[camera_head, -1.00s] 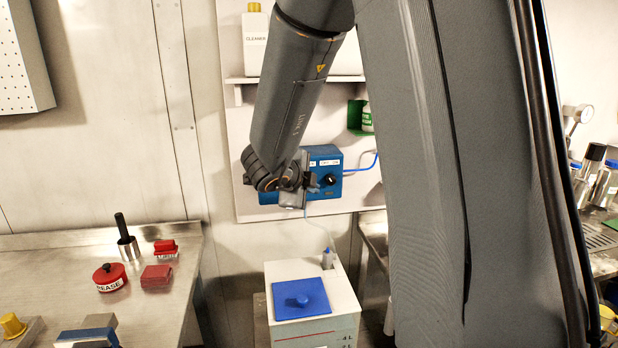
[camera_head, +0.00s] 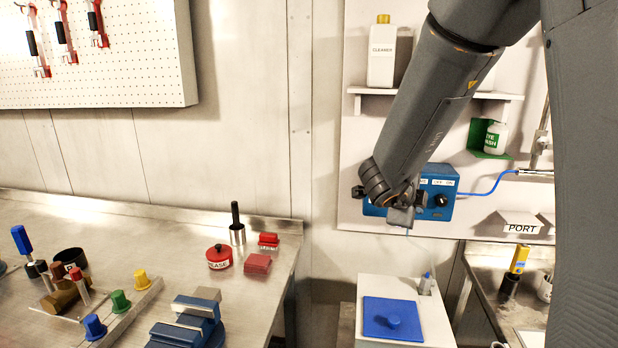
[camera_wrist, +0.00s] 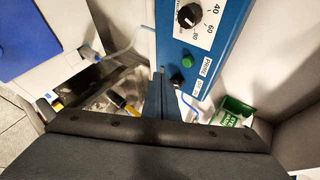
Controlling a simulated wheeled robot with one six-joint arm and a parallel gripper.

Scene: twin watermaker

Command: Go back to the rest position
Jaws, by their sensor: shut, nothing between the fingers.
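My gripper (camera_head: 403,214) is at the end of my dark arm, in front of the lower left part of the blue control box (camera_head: 437,192) on the wall panel. It is shut and empty. In the wrist view my gripper (camera_wrist: 160,84) points along the blue control box (camera_wrist: 205,50), which shows a dial, a green button and a black knob. I cannot tell whether the gripper touches the box. My arm hides part of the box in the head view.
Below stands a white tank (camera_head: 366,338) with a blue lid (camera_head: 392,319). Above is a shelf (camera_head: 376,92) with a cleaner bottle (camera_head: 382,54). An eye wash bottle (camera_head: 495,138) is at right. The left bench (camera_head: 150,225) holds a vise (camera_head: 190,322), a grease tin (camera_head: 220,257) and several tools.

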